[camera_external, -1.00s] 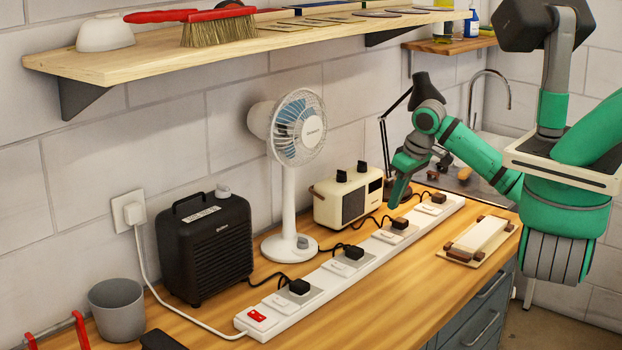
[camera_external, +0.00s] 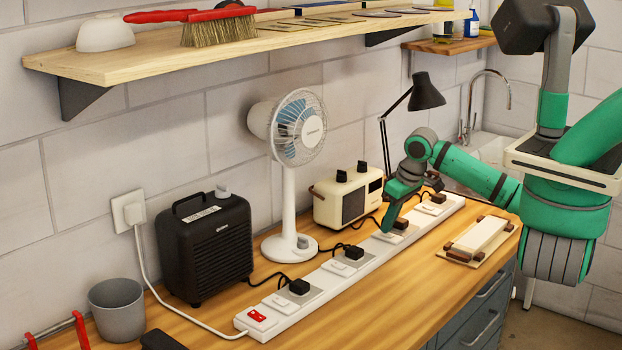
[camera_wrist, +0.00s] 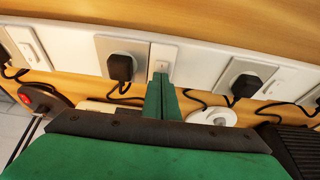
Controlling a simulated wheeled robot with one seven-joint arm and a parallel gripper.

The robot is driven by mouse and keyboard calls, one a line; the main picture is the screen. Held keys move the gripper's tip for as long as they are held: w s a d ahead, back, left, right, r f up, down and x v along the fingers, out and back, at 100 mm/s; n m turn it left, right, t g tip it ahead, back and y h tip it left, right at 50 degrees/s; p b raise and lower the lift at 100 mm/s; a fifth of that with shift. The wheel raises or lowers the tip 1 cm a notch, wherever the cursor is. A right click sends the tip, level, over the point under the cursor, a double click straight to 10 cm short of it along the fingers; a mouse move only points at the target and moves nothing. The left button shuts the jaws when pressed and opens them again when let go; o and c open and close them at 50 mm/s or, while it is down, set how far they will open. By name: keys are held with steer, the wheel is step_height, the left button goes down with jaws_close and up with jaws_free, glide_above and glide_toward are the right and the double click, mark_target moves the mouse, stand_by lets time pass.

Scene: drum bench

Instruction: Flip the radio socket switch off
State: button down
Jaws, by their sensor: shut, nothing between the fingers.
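A long white power strip (camera_external: 318,287) with sockets, black plugs and rocker switches runs along the bench. The cream radio (camera_external: 345,200) stands behind it. My gripper (camera_external: 385,230) is shut, empty and pointing down at the strip in front of the radio. In the wrist view, my fingertips (camera_wrist: 162,79) are at the lower edge of a white switch (camera_wrist: 163,55). Whether they touch it, and which way it is tipped, I cannot tell. A black plug (camera_wrist: 120,67) sits just left of this switch; the plug also shows in the external view (camera_external: 401,223).
A white fan (camera_external: 290,180), a black heater (camera_external: 207,245) and a desk lamp (camera_external: 427,92) stand behind the strip. A red master switch (camera_external: 257,315) is at its near end. A small board with a white block (camera_external: 480,235) lies to the right.

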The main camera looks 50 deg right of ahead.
steer(key=shift+w+a+f, duration=0.1)
steer(key=shift+w+f, duration=0.05)
steer(key=shift+f, duration=0.3)
steer(key=shift+s+f, duration=0.15)
steer(key=shift+s, duration=0.8)
steer(key=w+v, duration=0.1)
steer(key=v, duration=1.3)
steer(key=shift+r, duration=0.5)
